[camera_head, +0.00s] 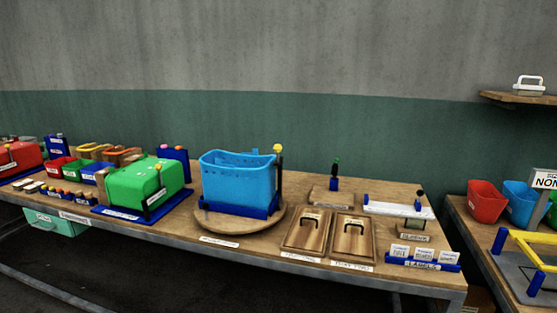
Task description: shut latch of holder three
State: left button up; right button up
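No latch can be clearly told apart, and I cannot read which holder is number three. A light blue bin (238,180) stands upright in a dark blue holder (262,210) on a round wooden board. A black post with a yellow knob (278,148) rises at the holder's right. A green box (144,183) sits on a blue base (112,212) to the left, also with a dark post at its front. A red box (20,158) is partly cut off at the far left edge. Neither of my grippers is in view.
Two wooden boards with handles (305,231) lie right of the blue bin. Label cards stand in a blue rack (423,265) at the table's (240,252) front right corner. Small coloured bins (74,168) crowd the left. A second table at right holds a red bin (486,203).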

aim_at(277, 148)
jog(key=z, duration=0.4)
jog(key=i, duration=0.8)
jog(key=z, duration=0.35)
